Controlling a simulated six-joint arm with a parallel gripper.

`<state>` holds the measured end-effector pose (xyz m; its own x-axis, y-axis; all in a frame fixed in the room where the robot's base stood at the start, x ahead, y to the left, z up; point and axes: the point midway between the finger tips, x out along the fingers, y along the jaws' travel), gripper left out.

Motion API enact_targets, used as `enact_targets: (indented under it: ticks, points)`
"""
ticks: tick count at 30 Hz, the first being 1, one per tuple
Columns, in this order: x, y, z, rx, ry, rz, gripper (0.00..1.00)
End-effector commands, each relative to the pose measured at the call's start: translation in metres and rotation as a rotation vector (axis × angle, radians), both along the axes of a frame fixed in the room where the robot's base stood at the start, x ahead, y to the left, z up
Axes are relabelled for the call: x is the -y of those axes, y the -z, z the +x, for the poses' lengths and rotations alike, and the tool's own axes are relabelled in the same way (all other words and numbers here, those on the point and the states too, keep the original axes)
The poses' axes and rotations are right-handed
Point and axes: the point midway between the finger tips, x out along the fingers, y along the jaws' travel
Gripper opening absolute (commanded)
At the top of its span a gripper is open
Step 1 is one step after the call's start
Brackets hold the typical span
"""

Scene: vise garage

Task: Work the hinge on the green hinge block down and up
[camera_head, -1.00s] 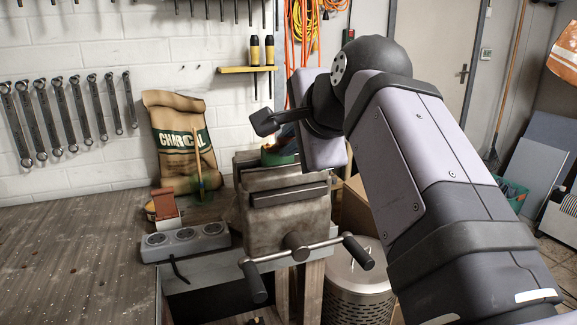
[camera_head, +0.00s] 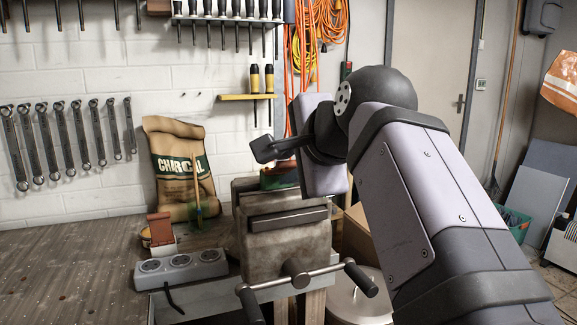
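The green hinge block (camera_head: 280,180) sits at the top of the grey metal vise (camera_head: 287,247), near its jaws. Only a small part of the block shows, with a bit of red above it; the vise and my arm cover the rest. The hinge's position cannot be made out. My arm comes in from the right, and its wrist is just above and to the right of the block. A dark bracket-like part sticks out left of the wrist.
A grey power strip (camera_head: 180,267) and a red-brown object (camera_head: 160,232) lie on the bench (camera_head: 65,275) left of the vise. A charcoal bag (camera_head: 180,165) stands against the wall. The vise handle (camera_head: 300,280) juts out in front. The bench's left side is clear.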

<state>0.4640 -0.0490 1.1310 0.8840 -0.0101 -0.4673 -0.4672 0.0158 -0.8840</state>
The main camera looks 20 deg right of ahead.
Motion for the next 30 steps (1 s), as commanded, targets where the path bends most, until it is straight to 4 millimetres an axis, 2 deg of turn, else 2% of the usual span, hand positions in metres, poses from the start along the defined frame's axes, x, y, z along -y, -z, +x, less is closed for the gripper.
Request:
enact_targets:
  ticks: [11,24,30]
  points:
    - [0.000,-0.002,-0.006,0.001,0.001,0.000,0.24]
    - [0.000,-0.026,-0.051,0.002,0.002,0.000,0.24]
    - [0.000,-0.033,-0.063,0.000,0.001,0.000,0.24]
